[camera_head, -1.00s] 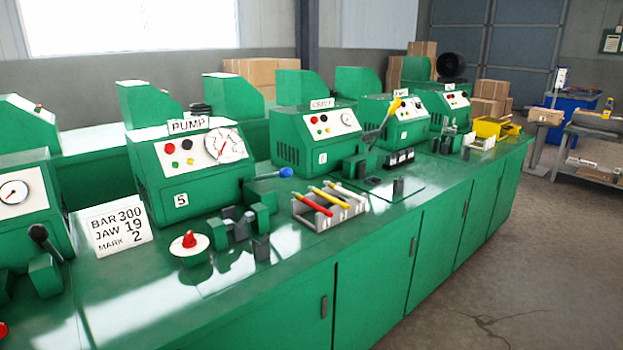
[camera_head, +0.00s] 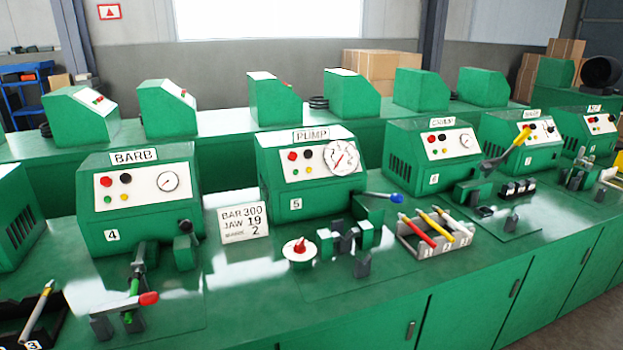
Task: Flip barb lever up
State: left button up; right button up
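The BARB machine (camera_head: 140,203) is a green box numbered 4 at the left of the head view, with a gauge and buttons. At its right side a short dark-knobbed lever (camera_head: 185,228) stands at a green block (camera_head: 186,252); it points roughly toward me, so its exact angle is hard to tell. In front, a red-handled part (camera_head: 148,298) lies low across the dark and green fixture (camera_head: 132,290). Which of these two is the barb lever I cannot tell for sure. Neither gripper is in view.
The PUMP machine (camera_head: 310,178) stands to the right, with a blue-knobbed lever (camera_head: 383,197). A sign (camera_head: 243,222) stands between the machines. A tray (camera_head: 432,250) of coloured-handled tools and a red-topped dial (camera_head: 299,250) sit on the green bench (camera_head: 330,315).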

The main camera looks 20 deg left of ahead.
aim_at(186, 227)
jog(key=i+l, duration=0.35)
jog(key=i+l+u, duration=0.4)
jog(key=i+l, duration=0.35)
jog(key=u, duration=1.55)
